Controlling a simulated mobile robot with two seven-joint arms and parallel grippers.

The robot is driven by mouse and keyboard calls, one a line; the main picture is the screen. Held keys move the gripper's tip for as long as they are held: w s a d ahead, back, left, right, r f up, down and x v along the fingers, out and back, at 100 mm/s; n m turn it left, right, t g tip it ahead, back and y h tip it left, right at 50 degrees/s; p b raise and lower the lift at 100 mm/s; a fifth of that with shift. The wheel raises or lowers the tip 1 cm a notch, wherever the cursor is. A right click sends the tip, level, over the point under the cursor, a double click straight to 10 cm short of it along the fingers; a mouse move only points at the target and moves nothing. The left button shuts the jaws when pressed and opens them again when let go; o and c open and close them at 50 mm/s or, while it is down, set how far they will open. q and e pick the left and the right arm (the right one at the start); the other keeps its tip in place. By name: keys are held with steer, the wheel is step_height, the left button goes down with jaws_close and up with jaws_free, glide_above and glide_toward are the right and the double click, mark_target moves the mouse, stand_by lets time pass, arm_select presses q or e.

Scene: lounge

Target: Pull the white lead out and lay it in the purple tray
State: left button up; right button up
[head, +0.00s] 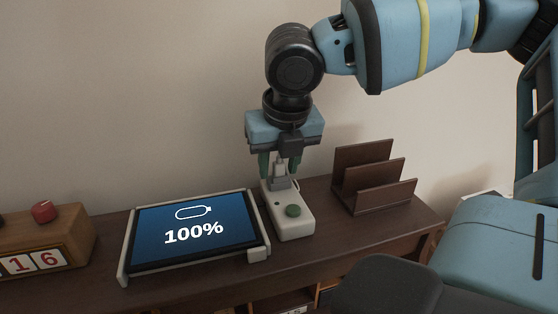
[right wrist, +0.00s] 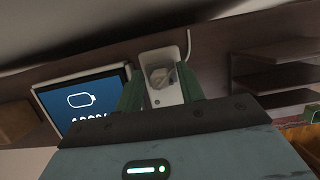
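A pale grey-white plug (head: 279,176), apparently the end of the white lead, stands in the back end of a white block (head: 294,225) with a green button. The plug also shows in the right wrist view (right wrist: 161,76), and a thin white cable (right wrist: 188,42) runs behind the block there. My right gripper (head: 280,172) points down over the block, its green fingers apart on either side of the plug. Gaps show between fingers and plug, so it is open. The purple tray is not visible in either view. My left gripper is out of view.
A tablet (head: 195,232) reading 100% lies in a pale frame left of the block. A brown slotted rack (head: 374,181) stands to the right. A wooden box with number tiles and a red knob (head: 43,211) is at far left. All stand on a dark wooden cabinet (head: 330,245) against a wall.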

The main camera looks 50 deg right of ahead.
mark_target(279, 158)
jaws_close()
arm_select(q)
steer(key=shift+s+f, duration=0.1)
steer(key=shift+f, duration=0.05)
arm_select(e)
steer(key=shift+r, duration=0.15)
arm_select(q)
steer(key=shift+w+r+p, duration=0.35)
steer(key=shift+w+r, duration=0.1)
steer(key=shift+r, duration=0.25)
arm_select(e)
steer(key=shift+r, duration=0.5)
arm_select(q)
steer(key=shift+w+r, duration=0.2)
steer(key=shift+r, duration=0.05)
arm_select(e)
steer(key=shift+r, duration=0.35)
arm_select(q)
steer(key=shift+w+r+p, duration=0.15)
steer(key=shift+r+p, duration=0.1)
steer(key=shift+p, duration=0.15)
arm_select(e)
steer(key=shift+r, duration=0.35)
